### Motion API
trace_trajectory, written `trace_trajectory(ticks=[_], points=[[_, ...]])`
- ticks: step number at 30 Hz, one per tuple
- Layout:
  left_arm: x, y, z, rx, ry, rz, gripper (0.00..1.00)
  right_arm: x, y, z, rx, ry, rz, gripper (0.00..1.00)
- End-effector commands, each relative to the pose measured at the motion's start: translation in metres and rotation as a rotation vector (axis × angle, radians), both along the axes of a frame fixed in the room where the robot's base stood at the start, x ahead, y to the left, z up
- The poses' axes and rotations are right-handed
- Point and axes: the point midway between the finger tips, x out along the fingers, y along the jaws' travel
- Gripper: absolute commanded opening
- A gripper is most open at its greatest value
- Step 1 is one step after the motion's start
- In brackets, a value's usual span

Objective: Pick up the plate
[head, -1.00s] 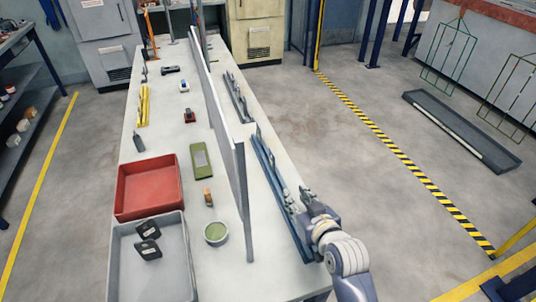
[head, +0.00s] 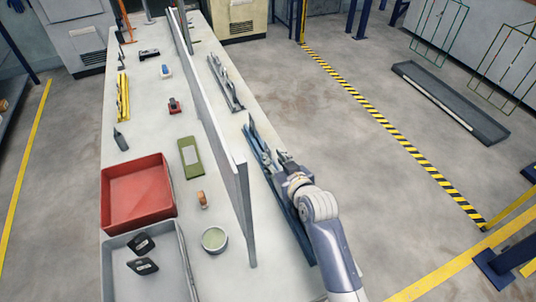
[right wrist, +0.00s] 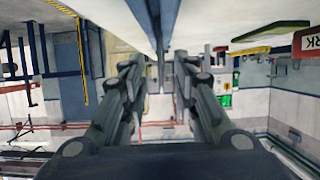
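A narrow blue rack (head: 305,245) stands on the bench, right of the upright grey divider. A thin grey-blue plate (head: 253,126) seems to stand on edge at the rack's far end. My right gripper (head: 283,158) is over the rack, just nearer than that plate. In the right wrist view, its two dark fingers (right wrist: 159,72) are apart. A thin blue-grey edge (right wrist: 161,25), probably the plate, comes down from the top in line with the gap. I cannot tell whether it touches a finger. My left gripper is not in view.
The grey divider (head: 240,200) runs along the bench close to the left of my right gripper. A second rack (head: 226,85) stands farther back. A red bin (head: 138,190), a grey bin (head: 118,282) and small items lie left of the divider.

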Motion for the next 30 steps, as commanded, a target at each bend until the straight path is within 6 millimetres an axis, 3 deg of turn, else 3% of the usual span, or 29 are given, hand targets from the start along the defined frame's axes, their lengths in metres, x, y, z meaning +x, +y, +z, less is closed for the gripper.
trace_trajectory(ticks=[8, 19, 30], points=[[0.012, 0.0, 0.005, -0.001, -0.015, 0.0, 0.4, 0.011, 0.004, -0.003, 0.0, 0.001, 0.0, 0.28], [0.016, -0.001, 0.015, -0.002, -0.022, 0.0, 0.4, 0.043, 0.018, -0.017, 0.0, 0.001, 0.0, 0.28], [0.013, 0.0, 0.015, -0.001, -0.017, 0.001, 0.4, 0.048, 0.02, -0.02, 0.001, 0.0, 0.0, 0.28]])
